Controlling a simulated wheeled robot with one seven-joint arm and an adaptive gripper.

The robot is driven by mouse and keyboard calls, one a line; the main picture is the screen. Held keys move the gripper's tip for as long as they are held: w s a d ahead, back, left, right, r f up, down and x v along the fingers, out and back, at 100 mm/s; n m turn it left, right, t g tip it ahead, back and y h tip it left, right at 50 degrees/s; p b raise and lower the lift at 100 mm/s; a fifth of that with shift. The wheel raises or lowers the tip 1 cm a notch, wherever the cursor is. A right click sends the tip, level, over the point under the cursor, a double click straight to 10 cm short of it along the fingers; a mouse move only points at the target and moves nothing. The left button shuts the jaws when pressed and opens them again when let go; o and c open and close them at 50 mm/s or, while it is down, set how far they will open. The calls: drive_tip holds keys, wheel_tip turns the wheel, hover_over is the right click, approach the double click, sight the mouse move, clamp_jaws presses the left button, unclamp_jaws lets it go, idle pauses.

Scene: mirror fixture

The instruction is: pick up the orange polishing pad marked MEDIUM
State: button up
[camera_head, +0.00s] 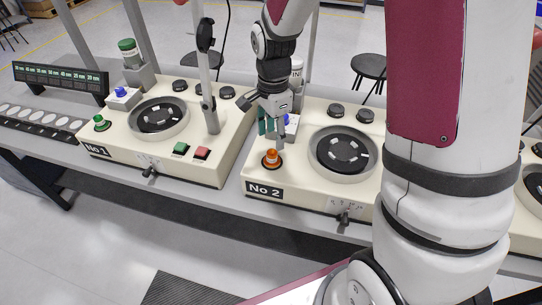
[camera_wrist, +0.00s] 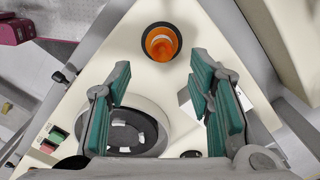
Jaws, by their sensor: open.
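An orange piece (camera_head: 272,157) sits upright on a dark round base at the front left corner of the No 2 machine (camera_head: 262,203). In the wrist view the orange piece (camera_wrist: 161,47) is at the top middle, ringed by a dark rim. No MEDIUM marking is readable on it. My gripper (camera_head: 270,124) is just above and behind the orange piece in the head view. In the wrist view my gripper (camera_wrist: 160,75) is open with teal pads spread apart, nothing between them, and the orange piece lies beyond the fingertips, apart from them.
The No 2 machine's round plate (camera_head: 343,150) is right of the orange piece. The No 1 machine (camera_head: 197,171) stands to the left with a green knob (camera_head: 101,123), green button (camera_head: 181,149) and red button (camera_head: 202,153). A grey post (camera_head: 208,85) rises from it, near my gripper.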

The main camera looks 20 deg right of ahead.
sight(272, 155)
drive_tip(key=shift+w+f+p, duration=0.1)
drive_tip(key=shift+f+p, duration=0.4)
drive_tip(key=shift+f, duration=3.35)
clamp_jaws()
